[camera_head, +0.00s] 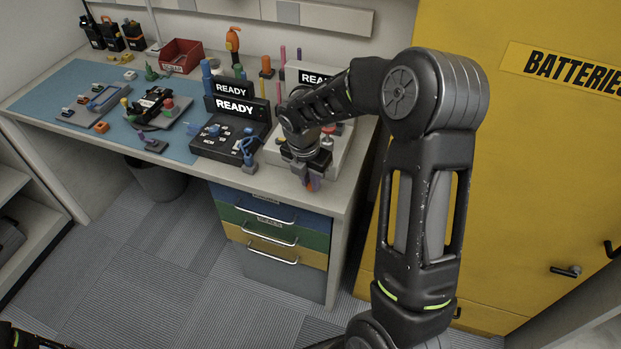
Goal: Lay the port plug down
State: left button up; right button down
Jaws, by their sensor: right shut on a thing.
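My right gripper (308,176) is over the front right edge of the workbench, pointing down. It is shut on a small purple piece (315,184), which looks like the port plug. The fingers cover most of it, and it is too small to make out its shape. Whether it touches the bench top cannot be told. My left gripper is out of view; only a dark bit of my left arm shows at the lower left corner.
The workbench (58,135) carries a blue mat (75,82) with radio parts, a red bin (181,56) and black READY testers (228,135). A blue-handled tool (248,153) stands left of my gripper. A yellow cabinet (530,180) stands at right.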

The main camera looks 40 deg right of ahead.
jog(key=c, duration=1.3)
grip_release()
jog(key=shift+r, duration=0.1)
jog(key=r, duration=0.2)
jog(key=a+r, duration=0.1)
jog(key=r, duration=0.4)
jog(key=shift+s+a+r+b, duration=0.15)
jog(key=shift+s+r+b, duration=0.1)
jog(key=shift+r+b, duration=0.1)
jog(key=shift+f, duration=0.1)
